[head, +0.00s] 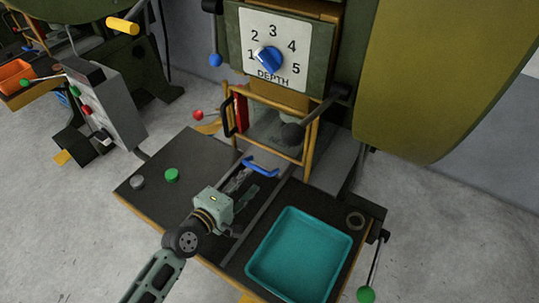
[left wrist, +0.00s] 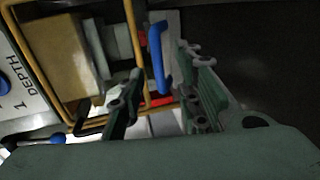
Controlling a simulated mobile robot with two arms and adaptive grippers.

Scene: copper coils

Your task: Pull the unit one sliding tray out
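The sliding tray's blue handle (head: 261,167) sits in front of the yellow-framed opening of the machine with the DEPTH dial. The tray itself is mostly hidden in the head view. My left gripper (head: 243,184) is over the dark table, just in front of the handle. In the left wrist view its two fingers (left wrist: 162,88) are apart and empty. The blue handle (left wrist: 158,57) shows in the gap between them, toward the tips. I cannot tell whether a finger touches it. My right gripper is in neither view.
A teal bin (head: 300,256) stands on the table right of two grey rails. Green (head: 172,174) and grey (head: 137,181) buttons are at left.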

